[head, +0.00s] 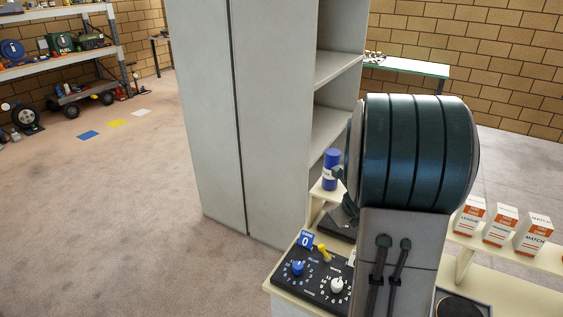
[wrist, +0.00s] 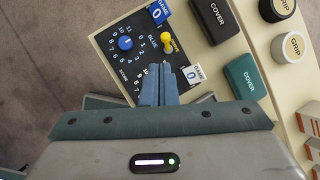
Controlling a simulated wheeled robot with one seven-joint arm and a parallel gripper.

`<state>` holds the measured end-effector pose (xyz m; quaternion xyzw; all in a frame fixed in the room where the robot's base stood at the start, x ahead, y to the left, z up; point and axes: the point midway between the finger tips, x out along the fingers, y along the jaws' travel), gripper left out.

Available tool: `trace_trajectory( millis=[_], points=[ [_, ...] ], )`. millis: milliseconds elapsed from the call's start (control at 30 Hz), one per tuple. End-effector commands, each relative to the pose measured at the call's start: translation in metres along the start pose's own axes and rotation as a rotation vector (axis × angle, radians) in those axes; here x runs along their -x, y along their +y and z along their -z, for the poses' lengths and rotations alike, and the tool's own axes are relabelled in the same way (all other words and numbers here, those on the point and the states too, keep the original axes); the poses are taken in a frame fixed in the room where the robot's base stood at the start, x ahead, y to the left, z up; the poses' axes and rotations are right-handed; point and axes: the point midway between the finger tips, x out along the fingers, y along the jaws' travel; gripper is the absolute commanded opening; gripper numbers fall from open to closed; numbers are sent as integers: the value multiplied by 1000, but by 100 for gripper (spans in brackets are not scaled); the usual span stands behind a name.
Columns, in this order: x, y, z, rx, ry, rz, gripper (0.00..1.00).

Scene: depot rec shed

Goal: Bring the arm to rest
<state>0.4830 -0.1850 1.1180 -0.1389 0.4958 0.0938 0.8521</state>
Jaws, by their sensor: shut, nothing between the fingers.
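My gripper (wrist: 160,72) shows in the wrist view, its two blue-grey fingers pressed together with nothing between them. The fingers appear in front of the lower right of a black scoring panel (wrist: 118,65) with a blue dial (wrist: 125,43) and a yellow peg (wrist: 171,46). The fingers cover part of its markings; whether they touch the panel I cannot tell. In the head view, my arm, with its big dark green rounded joint, stands over the counter and hides part of it. My gripper cannot be made out there.
Black (wrist: 215,18) and teal (wrist: 245,77) cover boxes and two grip tubs (wrist: 287,48) lie close right of the fingers. In the head view, a tall grey cabinet (head: 210,110) stands behind the counter, with a blue can (head: 331,170) and match boxes (head: 500,226) nearby. Open carpet lies left.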

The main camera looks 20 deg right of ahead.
Motion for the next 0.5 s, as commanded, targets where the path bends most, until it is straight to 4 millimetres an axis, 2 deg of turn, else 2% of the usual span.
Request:
trace_trajectory(
  millis=[133,233,367,500],
  points=[
    [3,9,-4,67,-8,-15,0],
    [12,33,-12,256,-31,-51,0],
    [35,83,-19,683,-76,-114,0],
    [64,137,-11,1211,-116,-164,0]
  ],
)
